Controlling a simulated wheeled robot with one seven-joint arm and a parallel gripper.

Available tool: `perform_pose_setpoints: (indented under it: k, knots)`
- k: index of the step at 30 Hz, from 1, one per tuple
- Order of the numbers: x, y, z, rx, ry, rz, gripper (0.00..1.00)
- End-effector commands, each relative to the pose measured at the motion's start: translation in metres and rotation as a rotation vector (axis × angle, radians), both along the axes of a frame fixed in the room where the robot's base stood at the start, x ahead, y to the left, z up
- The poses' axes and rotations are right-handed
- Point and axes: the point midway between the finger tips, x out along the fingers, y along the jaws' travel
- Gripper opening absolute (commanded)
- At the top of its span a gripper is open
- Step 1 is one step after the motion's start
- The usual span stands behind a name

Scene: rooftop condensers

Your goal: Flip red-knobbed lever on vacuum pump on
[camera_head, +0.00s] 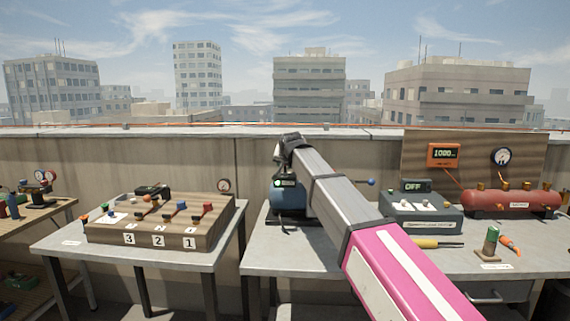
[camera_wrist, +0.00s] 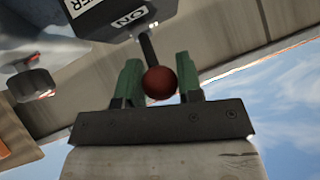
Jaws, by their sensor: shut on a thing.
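The red ball knob (camera_wrist: 160,83) sits between the green fingers of my gripper (camera_wrist: 160,84) in the wrist view, and the gripper is shut on it. The black lever rod (camera_wrist: 147,45) runs from the knob to a dark housing with an "ON" label (camera_wrist: 130,19). In the camera_head view the blue vacuum pump (camera_head: 288,197) stands on the grey table, partly hidden by my arm. A small panel with a green light (camera_head: 285,182) shows on it. The red knob and my fingertips cannot be made out in that view.
A wooden panel box with numbered levers (camera_head: 165,222) stands on the left table.

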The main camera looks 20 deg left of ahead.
Motion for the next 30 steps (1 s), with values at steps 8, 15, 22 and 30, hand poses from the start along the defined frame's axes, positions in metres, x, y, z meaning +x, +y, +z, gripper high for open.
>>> perform_pose_setpoints:
  k: [8, 15, 22, 30]
  knots:
    - [-0.001, 0.000, -0.001, 0.002, -0.005, 0.001, 0.00]
    - [-0.001, 0.000, -0.001, 0.001, -0.003, 0.001, 0.58]
    - [-0.001, 0.000, -0.001, 0.001, -0.004, 0.000, 0.58]
    - [-0.021, -0.013, 0.015, 0.003, -0.006, 0.000, 0.58]
